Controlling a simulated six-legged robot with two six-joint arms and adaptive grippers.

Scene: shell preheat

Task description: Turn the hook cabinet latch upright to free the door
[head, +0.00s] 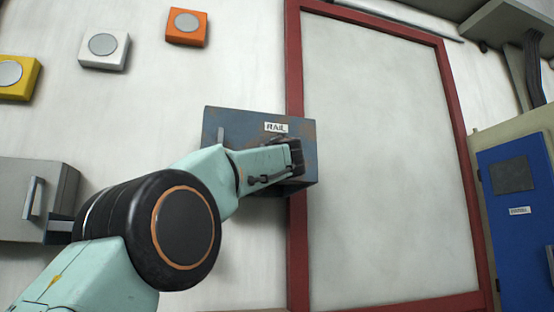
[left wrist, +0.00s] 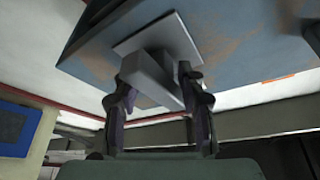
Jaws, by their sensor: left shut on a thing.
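A small blue-grey, rust-stained cabinet (head: 240,125) hangs on the wall in the middle of the head view. Its label seems to read "RAIL". My left gripper (head: 291,158) is at the right part of its front and hides the latch there. In the left wrist view the grey latch (left wrist: 152,78) is a bar on a square plate, slanting down to the right, against the cabinet face (left wrist: 235,35). The fingers of my left gripper (left wrist: 158,72) are shut on the bar, one on each side. My right gripper is in neither view.
A red-framed pale panel (head: 385,150) stands right of the cabinet. A grey box with a handle (head: 40,190) is at the left, and a blue cabinet (head: 515,240) at the right. Yellow, white and orange button boxes (head: 187,27) are above on the wall.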

